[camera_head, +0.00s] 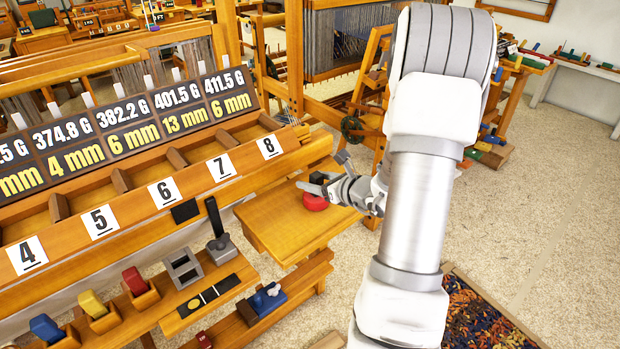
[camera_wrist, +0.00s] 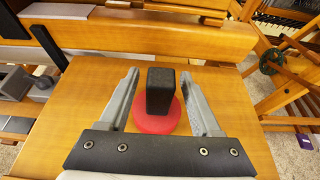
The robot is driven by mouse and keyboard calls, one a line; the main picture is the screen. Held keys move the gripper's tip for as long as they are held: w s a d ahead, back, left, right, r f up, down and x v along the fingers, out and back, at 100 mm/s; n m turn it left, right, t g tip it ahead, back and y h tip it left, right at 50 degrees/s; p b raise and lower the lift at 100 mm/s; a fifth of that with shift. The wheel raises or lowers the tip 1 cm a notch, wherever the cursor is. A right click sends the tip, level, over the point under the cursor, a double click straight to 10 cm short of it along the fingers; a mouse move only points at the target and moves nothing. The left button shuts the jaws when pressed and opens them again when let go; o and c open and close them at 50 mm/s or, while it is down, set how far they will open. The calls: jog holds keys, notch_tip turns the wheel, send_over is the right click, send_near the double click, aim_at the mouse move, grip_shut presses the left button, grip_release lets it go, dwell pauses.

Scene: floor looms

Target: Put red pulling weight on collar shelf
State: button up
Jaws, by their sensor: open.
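The red pulling weight (camera_head: 315,201) is a red disc with a black block handle, standing on a small wooden side table (camera_head: 272,225). In the wrist view the red weight (camera_wrist: 157,121) stands upright between my fingers. My gripper (camera_head: 322,189) is open around the weight, one finger on each side of the black handle, with gaps visible at both sides (camera_wrist: 162,80). The collar shelf seems to be the long wooden rack with slots numbered 4 to 8 (camera_head: 130,205), left of the table; its slots in view look empty.
A sign (camera_head: 120,125) with weights and millimetres stands behind the rack. Blue, yellow and red blocks (camera_head: 92,304) sit in holders on a lower shelf, near a grey stand (camera_head: 219,245). A wooden loom rises behind. Carpeted floor (camera_head: 540,230) is clear at right.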

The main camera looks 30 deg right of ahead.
jog(key=p+v, duration=0.1)
jog(key=v, duration=0.9)
jog(key=shift+s, duration=0.1)
